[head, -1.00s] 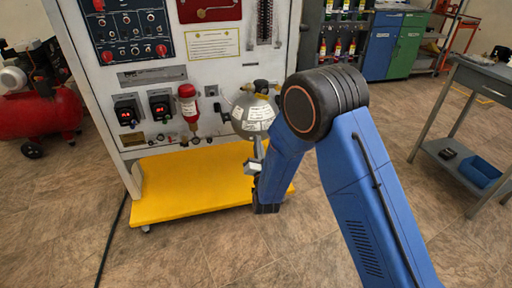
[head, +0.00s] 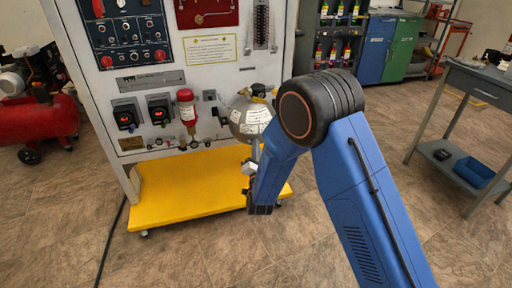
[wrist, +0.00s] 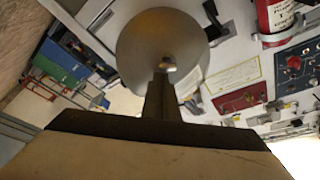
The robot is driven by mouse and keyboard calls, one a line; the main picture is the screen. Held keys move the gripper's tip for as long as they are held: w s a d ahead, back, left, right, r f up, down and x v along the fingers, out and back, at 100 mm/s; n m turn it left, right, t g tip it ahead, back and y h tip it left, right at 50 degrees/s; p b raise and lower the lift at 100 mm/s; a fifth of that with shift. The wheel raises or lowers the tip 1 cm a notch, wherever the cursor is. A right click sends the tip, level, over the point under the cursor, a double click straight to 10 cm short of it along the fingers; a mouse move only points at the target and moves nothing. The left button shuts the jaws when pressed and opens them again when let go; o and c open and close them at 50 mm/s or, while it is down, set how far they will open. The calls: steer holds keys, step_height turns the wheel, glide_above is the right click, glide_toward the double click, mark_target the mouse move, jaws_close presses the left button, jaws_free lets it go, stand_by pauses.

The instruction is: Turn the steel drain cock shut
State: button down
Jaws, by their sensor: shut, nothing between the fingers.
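The round steel vessel (head: 249,117) hangs on the front of the trainer panel, and its underside (wrist: 150,40) fills the upper middle of the wrist view. A small pale metal piece (wrist: 168,65) shows at the vessel's bottom, perhaps the drain cock; its handle position cannot be made out. My gripper (wrist: 161,76) is shut and empty, pointing up at that piece from below. Its tips overlap the piece in the picture; I cannot tell whether they touch. In the head view my gripper (head: 256,150) is just under the vessel, partly beside my blue arm.
A yellow base shelf (head: 185,190) lies below. A red cylinder (head: 187,108) and two gauges with red displays (head: 125,116) are left of the vessel. A red compressor (head: 38,118) stands far left, a grey table (head: 480,85) at right. Floor in front is open.

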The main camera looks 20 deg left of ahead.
steer(key=shift+a+f+m+g+h, duration=0.15)
steer(key=shift+m+h, duration=0.15)
steer(key=shift+m, duration=0.65)
steer(key=shift+d+f+m+g+h, duration=0.1)
steer(key=shift+m+g+h, duration=0.15)
steer(key=shift+m, duration=0.75)
steer(key=shift+a+f+m+g+h, duration=0.1)
steer(key=shift+m+h, duration=0.25)
steer(key=shift+m, duration=0.6)
steer(key=shift+f+m+g+h, duration=0.15)
steer(key=shift+m+g+h, duration=0.25)
steer(key=shift+m, duration=1.1)
stand_by(0.3)
